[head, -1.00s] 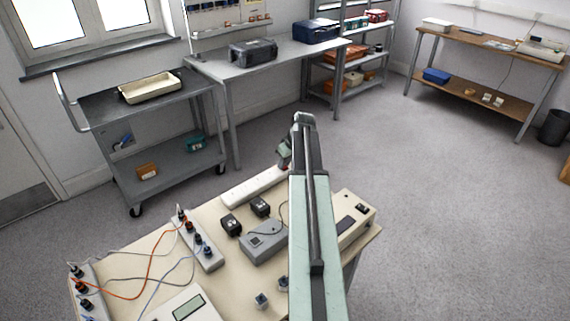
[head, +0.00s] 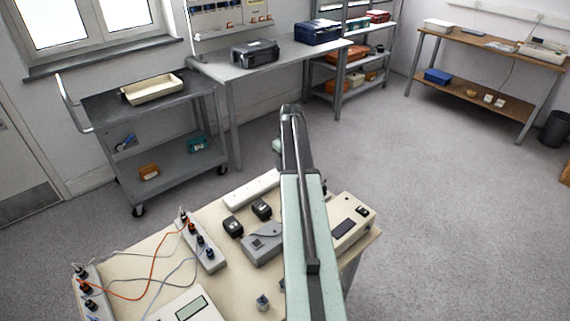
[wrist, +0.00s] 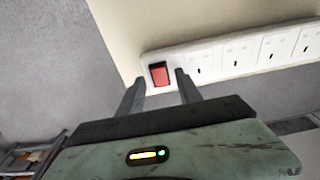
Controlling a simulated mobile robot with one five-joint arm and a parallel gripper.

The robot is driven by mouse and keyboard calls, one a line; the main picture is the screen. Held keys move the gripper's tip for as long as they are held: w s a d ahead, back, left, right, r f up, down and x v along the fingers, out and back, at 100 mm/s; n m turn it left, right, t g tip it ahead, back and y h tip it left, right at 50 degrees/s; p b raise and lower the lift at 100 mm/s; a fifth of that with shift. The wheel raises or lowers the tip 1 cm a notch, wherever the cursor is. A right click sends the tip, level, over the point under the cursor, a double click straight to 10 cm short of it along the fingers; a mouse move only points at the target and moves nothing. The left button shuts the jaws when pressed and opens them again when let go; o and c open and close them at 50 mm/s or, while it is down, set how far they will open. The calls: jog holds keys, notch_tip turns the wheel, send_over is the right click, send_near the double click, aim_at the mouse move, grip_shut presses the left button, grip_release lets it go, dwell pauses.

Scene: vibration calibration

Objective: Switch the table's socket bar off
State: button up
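The socket bar (head: 250,190) is a white strip along the far edge of the table (head: 240,288); my arm hides its right end in the head view. In the wrist view the bar (wrist: 233,58) runs to the right with a row of sockets, and its red rocker switch (wrist: 159,74) sits at its left end. I cannot tell which way the rocker is tipped. My gripper (wrist: 160,79) is open and empty, with one fingertip on each side of the switch in the picture; contact is not clear. In the head view the gripper is mostly hidden behind my arm.
Black adapters (head: 233,227), a grey box (head: 262,244), a beige device (head: 350,222) and a second strip with cables (head: 203,246) stand on the table. A grey trolley (head: 150,105) and a workbench (head: 275,62) are beyond.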

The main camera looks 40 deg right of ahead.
notch_tip(320, 180, up, 8)
jog(key=s+p, duration=0.1)
jog(key=p, duration=0.6)
jog(key=shift+p, duration=0.4)
jog(key=shift+f, duration=0.15)
